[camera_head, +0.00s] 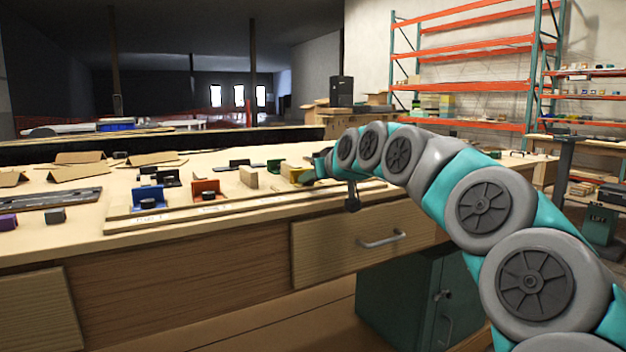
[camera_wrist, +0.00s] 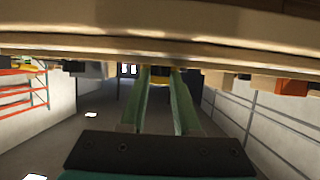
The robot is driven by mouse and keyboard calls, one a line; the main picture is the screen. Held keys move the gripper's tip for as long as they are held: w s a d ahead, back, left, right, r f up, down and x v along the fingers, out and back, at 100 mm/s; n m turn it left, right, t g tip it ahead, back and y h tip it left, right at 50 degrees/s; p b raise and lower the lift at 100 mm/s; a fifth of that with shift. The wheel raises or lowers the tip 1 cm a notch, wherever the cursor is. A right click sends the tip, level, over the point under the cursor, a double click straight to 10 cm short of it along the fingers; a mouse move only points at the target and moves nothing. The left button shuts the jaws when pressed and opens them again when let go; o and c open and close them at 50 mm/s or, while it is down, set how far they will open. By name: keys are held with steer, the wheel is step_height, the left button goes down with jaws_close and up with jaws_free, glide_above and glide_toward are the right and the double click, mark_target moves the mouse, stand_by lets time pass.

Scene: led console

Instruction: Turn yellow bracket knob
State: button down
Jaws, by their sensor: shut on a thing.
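The yellow bracket (camera_head: 292,172) stands on the console board, right of the red bracket (camera_head: 205,188) and blue bracket (camera_head: 148,194). My gripper (camera_head: 308,176) is at the right side of the yellow bracket. In the wrist view, which is upside down, my gripper's two green fingers (camera_wrist: 161,78) reach to the yellow bracket (camera_wrist: 160,74) and are shut on its knob. The knob is hidden between the fingertips, so its turn angle cannot be seen. The red bracket also shows in the wrist view (camera_wrist: 292,87).
A wooden block (camera_head: 249,177) stands just left of the yellow bracket. Several dark parts lie behind it, and cardboard pieces (camera_head: 80,172) lie at the left. A drawer with a handle (camera_head: 382,239) is below the table edge. A shelf rack (camera_head: 470,58) stands behind.

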steer(key=shift+f, duration=0.15)
steer(key=shift+f+m+t+h+b, duration=0.1)
steer(key=shift+m+t+h+b, duration=0.2)
steer(key=shift+m+h+b, duration=0.45)
steer(key=m+h+b, duration=0.1)
steer(key=b, duration=0.1)
steer(key=m+h+b, duration=0.1)
steer(key=h+b, duration=0.1)
steer(key=shift+a+m+t+h, duration=0.25)
steer(key=shift+a+m+t, duration=0.05)
steer(key=shift+a+m, duration=0.1)
steer(key=shift+a+r+m+h+b, duration=0.15)
steer(key=shift+m+h+b, duration=0.2)
steer(key=shift+m+h, duration=0.15)
steer(key=shift+a+r+m+h+b, duration=0.1)
steer(key=shift+m+h+b, duration=0.25)
steer(key=shift+h, duration=0.25)
steer(key=shift+a+r+m+g+h, duration=0.1)
steer(key=shift+a+m+g+h, duration=0.1)
steer(key=shift+m+h, duration=0.4)
steer(key=shift+a+m+g+h, duration=0.1)
steer(key=shift+m+g+h, duration=0.1)
steer(key=shift+m+h, duration=0.7)
steer(key=shift+h, duration=0.1)
steer(key=c, duration=0.6)
jaws_free()
